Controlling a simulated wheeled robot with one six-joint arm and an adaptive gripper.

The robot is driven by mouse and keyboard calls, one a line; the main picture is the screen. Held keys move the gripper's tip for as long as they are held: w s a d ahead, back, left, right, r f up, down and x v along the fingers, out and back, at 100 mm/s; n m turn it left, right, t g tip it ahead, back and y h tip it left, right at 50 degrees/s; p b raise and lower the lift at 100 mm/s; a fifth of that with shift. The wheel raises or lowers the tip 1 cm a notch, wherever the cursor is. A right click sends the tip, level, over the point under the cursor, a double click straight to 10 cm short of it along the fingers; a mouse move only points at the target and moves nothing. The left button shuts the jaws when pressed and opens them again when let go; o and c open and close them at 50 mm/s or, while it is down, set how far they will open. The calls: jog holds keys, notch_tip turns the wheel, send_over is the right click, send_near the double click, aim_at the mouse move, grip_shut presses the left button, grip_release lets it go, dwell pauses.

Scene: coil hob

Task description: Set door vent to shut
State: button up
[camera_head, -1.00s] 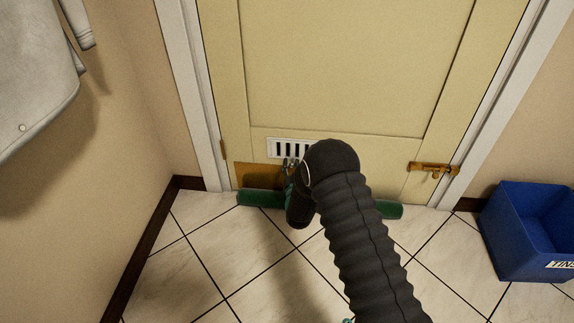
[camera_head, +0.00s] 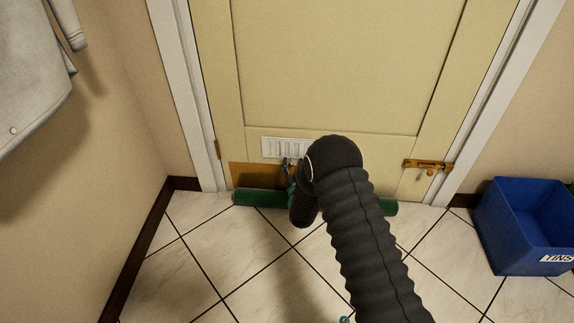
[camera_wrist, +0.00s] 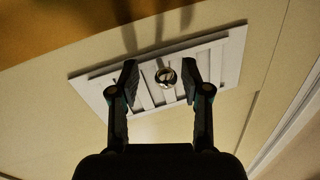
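The door vent (camera_head: 282,147) is a white slotted plate low on the cream door. Its slots look pale and covered in the head view. In the wrist view the vent plate (camera_wrist: 100,92) lies slanted across the picture, with a small round metal knob (camera_wrist: 166,76) on it. My gripper (camera_wrist: 159,77) is open, with one finger on each side of the knob. The knob sits nearer the right finger, with a gap to the left one. In the head view my gripper (camera_head: 290,166) is at the vent's lower edge, and my arm hides part of the vent's right end.
A green draught roll (camera_head: 262,198) lies along the foot of the door. A brass bolt (camera_head: 428,165) is at the door's right edge. A blue bin (camera_head: 510,245) stands at the right. A pale garment (camera_head: 30,85) hangs at the left.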

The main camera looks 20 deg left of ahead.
jog(key=shift+s+a, duration=0.1)
jog(key=v, duration=1.2)
jog(key=shift+f, duration=0.1)
